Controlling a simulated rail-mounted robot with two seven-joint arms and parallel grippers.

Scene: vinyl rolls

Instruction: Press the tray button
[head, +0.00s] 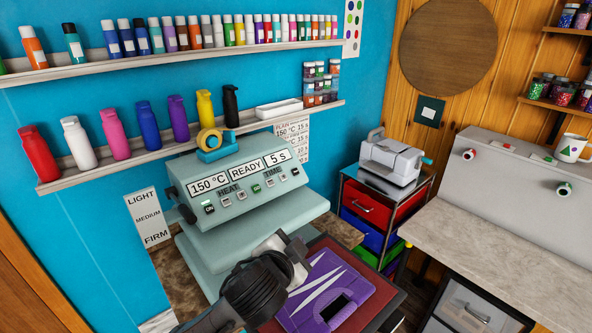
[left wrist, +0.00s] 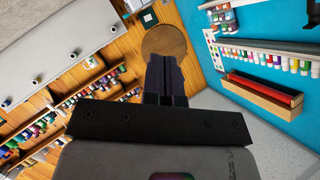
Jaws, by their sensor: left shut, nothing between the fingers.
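A pale green heat press (head: 235,190) stands on the counter below the left wall shelf. Its front panel reads 150 °C, READY and 5 s, above a row of small buttons (head: 256,188) marked HEAT and TIME, some lit green. I cannot tell which one is the tray button. My left gripper (head: 285,256) is above the tray, in front of the press and apart from the buttons. In the left wrist view its fingers (left wrist: 165,72) are shut and empty.
Bottles line the wall shelves (head: 135,152) above the press. A tape dispenser (head: 214,147) sits on top of the press. A small white machine (head: 392,160) stands on a drawer cart to the right. The grey worktop (head: 490,235) at the right is clear.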

